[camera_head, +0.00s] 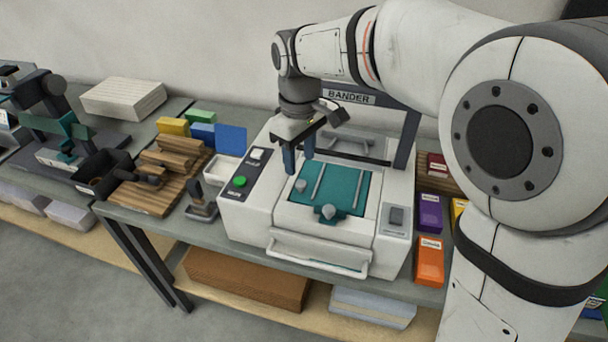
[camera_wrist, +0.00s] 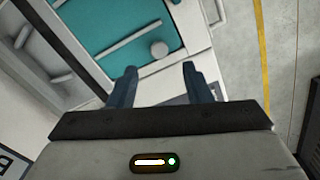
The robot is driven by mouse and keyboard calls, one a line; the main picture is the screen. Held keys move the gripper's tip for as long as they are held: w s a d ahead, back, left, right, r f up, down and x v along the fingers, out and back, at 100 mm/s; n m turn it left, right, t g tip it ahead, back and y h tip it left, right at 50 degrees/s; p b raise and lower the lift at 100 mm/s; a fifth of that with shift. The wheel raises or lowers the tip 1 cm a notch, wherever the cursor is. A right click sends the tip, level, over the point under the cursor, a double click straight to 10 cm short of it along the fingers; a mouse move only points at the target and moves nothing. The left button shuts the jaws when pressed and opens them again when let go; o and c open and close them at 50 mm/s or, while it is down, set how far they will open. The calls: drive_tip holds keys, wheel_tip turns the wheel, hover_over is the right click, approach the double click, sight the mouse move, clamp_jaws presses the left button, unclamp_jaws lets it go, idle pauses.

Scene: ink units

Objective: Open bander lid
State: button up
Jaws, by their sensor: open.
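The bander (camera_head: 240,210) is a white machine with a dark rear frame marked BANDER. Its lid, with a teal panel (camera_head: 343,190) and pale bars, lies flat on top. My gripper (camera_head: 299,163) is open and empty, with blue fingers pointing down above the panel's left rear part. In the wrist view the open fingers (camera_wrist: 160,73) frame part of the machine, with a round knob (camera_wrist: 158,48) and the teal panel (camera_wrist: 108,28) beyond them.
A green button (camera_head: 240,181) is on the bander's left panel. A stamp-like tool (camera_head: 201,205) and a wooden board (camera_head: 150,194) stand to the left. Purple (camera_head: 430,213) and orange (camera_head: 429,262) boxes stand close on the right. The rear frame (camera_head: 407,140) rises behind my gripper.

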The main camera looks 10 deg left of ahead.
sight(301, 183)
wheel_tip(301, 183, down, 6)
drive_tip(key=shift+f, duration=0.1)
drive_tip(key=shift+c, duration=0.3)
clamp_jaws()
idle(0.3)
drive_tip(key=shift+d, duration=0.1)
